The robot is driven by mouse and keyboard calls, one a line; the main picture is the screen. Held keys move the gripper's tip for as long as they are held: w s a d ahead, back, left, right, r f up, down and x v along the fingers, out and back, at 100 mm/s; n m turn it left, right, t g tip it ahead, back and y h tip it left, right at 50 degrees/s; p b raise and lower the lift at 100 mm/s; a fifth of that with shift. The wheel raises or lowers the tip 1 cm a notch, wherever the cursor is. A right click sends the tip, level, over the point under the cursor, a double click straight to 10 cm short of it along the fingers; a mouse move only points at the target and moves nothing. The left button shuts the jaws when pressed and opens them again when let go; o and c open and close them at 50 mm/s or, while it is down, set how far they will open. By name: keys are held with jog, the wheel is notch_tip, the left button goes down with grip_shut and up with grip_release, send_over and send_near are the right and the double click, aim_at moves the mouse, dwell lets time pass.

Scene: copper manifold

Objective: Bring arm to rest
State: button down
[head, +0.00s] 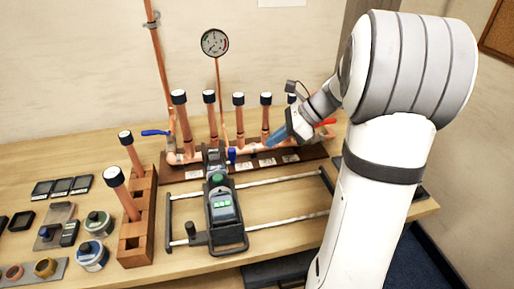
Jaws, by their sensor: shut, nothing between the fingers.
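My white and grey arm comes up from the bottom right in the head view and bends down at its wrist toward the copper manifold (240,155). My gripper (272,142) has bluish fingers that slant down and left. It is shut and empty, in front of the manifold's right half near a capped copper riser (265,117). Whether the fingertips touch the manifold cannot be told. The arm hides the right end of the bench.
A pressure gauge (214,42) stands on a thin pipe behind the manifold. A railed frame (282,222) with a dark device (223,208) lies in front. A wooden rack (137,232) holds capped pipes at left, beside several small jars and pads. Bare bench shows at far left.

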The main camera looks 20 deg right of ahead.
jog(key=v, duration=0.5)
jog(key=s+a+f+n+h, duration=0.1)
jog(key=s+a+n+h, duration=0.3)
jog(key=s+n, duration=0.5)
jog(key=s+a+f+n+h, duration=0.2)
jog(key=s+a+n+h, duration=0.2)
jog(key=s+n, duration=0.5)
jog(key=a+n, duration=0.2)
jog(key=n, duration=0.1)
jog(key=shift+s+a+f+n+h, duration=0.25)
jog(key=shift+a+f+n+h, duration=0.05)
